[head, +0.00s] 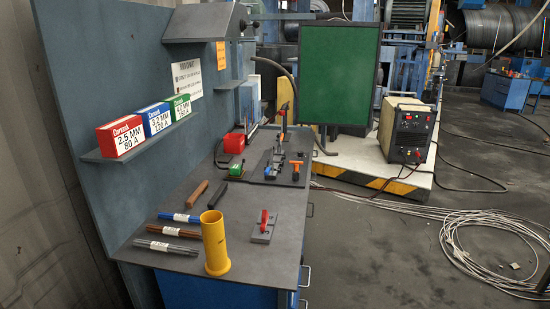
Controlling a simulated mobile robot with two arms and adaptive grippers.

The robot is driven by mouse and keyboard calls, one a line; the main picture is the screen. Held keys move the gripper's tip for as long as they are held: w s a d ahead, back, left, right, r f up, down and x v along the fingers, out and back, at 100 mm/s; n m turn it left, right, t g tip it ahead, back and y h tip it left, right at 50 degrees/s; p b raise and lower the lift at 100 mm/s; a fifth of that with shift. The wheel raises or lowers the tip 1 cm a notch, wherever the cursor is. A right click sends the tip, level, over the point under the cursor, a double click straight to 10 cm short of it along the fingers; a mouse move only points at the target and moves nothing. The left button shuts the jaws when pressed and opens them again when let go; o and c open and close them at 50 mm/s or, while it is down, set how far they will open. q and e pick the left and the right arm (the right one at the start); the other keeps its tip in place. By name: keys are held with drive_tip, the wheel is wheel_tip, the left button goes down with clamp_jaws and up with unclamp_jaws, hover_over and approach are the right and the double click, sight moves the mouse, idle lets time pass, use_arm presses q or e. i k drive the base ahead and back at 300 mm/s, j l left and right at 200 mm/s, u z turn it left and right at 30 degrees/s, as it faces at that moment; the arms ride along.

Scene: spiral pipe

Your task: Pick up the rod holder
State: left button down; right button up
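A yellow upright tube (215,247) with a round flanged foot stands near the front edge of the grey workbench (270,275) in the head view. It is the thing that best fits the name rod holder, though no label shows on it. Its top is open, and I cannot see whether anything is inside. The right ends of the rod bundles lie close to its left side. Neither of my grippers is in view.
Blue (180,218), brown (166,230) and grey (165,246) rod bundles lie left of the tube. A grey block with a red lever (263,227) stands to its right. A wall panel with a shelf (118,155) rises at the left. Bare bench lies between tube and block.

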sight(284, 107)
drive_tip(key=i+l+z, duration=0.45)
drive_tip(key=l, duration=0.2)
drive_tip(key=i+l+z, duration=0.45)
drive_tip(key=i+l, duration=0.15)
drive_tip(key=i, duration=0.4)
drive_tip(key=i+l, duration=0.15)
drive_tip(key=i, duration=0.4)
